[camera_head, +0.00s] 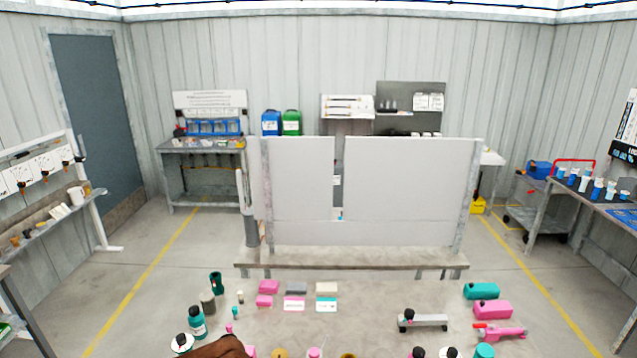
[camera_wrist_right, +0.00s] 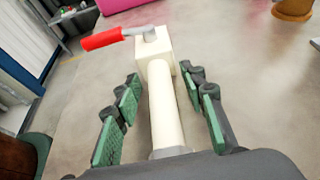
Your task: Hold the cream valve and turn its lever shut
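The cream valve (camera_wrist_right: 165,105) lies in the right wrist view, with a long pipe running toward my palm and a square block (camera_wrist_right: 154,47) at its far end. A red lever (camera_wrist_right: 102,39) on a grey pivot sticks out to the left from the block. My right gripper (camera_wrist_right: 163,92) is open, its green-padded fingers on both sides of the cream pipe with visible gaps. Whether the pipe's near end touches the palm is unclear. I cannot make out the cream valve in the head view. My left gripper is in neither view.
In the head view, a pink valve with a red lever (camera_head: 499,333) lies at the right of the near table (camera_head: 375,312). Pink and teal blocks, bottles and a grey bar fixture (camera_head: 422,322) stand around it. White panels (camera_head: 405,190) rise behind. The table's middle is fairly clear.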

